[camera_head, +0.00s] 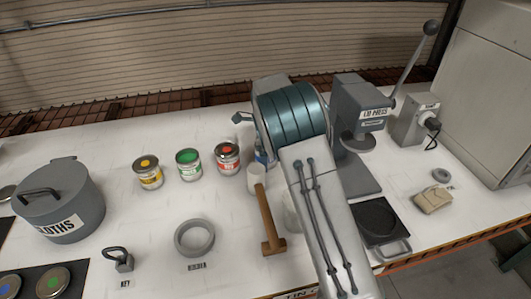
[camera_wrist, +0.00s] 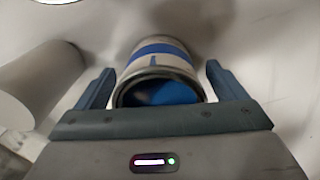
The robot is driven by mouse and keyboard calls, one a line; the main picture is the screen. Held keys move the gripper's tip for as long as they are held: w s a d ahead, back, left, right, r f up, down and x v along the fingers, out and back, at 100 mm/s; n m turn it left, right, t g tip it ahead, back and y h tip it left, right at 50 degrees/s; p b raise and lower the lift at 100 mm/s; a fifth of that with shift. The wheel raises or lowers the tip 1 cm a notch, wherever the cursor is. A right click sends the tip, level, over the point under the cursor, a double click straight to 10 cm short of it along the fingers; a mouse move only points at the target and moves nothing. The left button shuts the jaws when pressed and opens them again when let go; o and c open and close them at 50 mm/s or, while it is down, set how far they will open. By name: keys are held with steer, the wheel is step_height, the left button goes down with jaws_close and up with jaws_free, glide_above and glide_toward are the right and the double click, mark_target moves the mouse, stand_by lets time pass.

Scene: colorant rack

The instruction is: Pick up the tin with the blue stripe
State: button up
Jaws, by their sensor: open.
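The tin with the blue stripe (camera_wrist: 165,58) shows in the wrist view, white with a blue band and a blue patch on its near end. It sits between the two spread fingers of my gripper (camera_wrist: 159,73). The left finger is beside it with a small gap, and the right finger is near its other side. My gripper is open and not closed on the tin. In the head view my arm hides most of this spot; a small blue patch shows beside the arm, and I cannot tell whether it is tin or finger.
Yellow (camera_head: 149,173), green (camera_head: 188,165) and red-orange (camera_head: 228,158) tins stand left of my arm. A white cylinder (camera_head: 257,178) and a wooden-handled mallet (camera_head: 268,222) are close to it. A grey lever press (camera_head: 358,120) stands right. A grey ring (camera_head: 194,238) lies in front.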

steer(key=shift+f, duration=0.2)
steer(key=c, duration=1.2)
steer(key=shift+r, duration=0.2)
